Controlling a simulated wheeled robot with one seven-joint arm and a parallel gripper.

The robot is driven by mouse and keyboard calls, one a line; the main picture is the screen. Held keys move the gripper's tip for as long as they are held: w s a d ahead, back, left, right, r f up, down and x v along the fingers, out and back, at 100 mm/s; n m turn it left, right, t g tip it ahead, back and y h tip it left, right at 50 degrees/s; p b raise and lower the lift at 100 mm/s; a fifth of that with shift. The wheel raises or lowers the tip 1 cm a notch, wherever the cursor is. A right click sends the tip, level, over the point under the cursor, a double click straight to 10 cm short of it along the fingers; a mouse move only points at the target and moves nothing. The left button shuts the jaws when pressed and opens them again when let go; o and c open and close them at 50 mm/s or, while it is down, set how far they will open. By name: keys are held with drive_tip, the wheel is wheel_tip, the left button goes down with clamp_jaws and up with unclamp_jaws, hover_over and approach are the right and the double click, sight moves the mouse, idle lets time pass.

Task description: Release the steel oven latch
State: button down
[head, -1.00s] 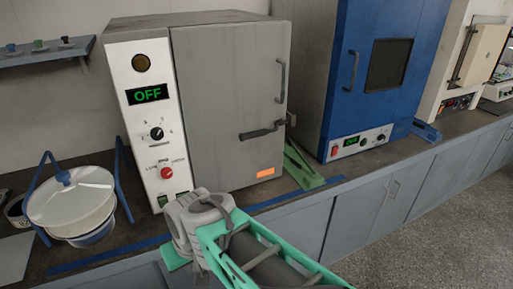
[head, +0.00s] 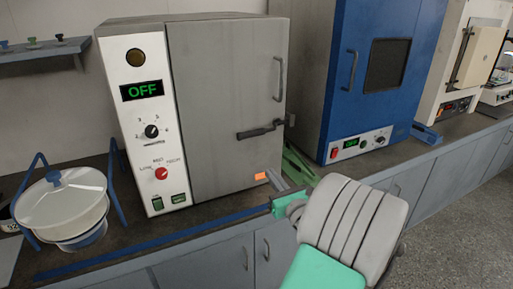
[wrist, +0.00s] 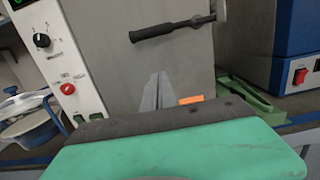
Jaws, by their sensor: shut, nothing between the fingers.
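The steel oven (head: 225,100) has a grey door that looks shut. Its latch (head: 258,132) is a dark lever lying nearly level across the door's right edge, with a black grip at its left end. The latch also shows at the top of the wrist view (wrist: 172,29). My gripper (wrist: 158,85) is shut and empty, with its grey fingers together, pointing at the lower door. The fingers are below the latch and apart from it. In the head view my gripper (head: 277,180) is partly hidden behind my own wrist.
A control panel (head: 150,115) reading OFF is left of the door. A vertical door handle (head: 280,80) is above the latch. A green bracket (head: 298,165) lies right of the oven. A blue oven (head: 365,70) stands further right, and a white lidded pan (head: 60,208) at left.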

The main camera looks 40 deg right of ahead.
drive_tip(key=shift+w, duration=0.15)
drive_tip(key=w+d+r+p, duration=0.2)
drive_tip(key=w+d+r, duration=0.1)
drive_tip(key=w, duration=0.7)
drive_tip(key=shift+r+p, duration=0.3)
drive_tip(key=shift+r, duration=0.6)
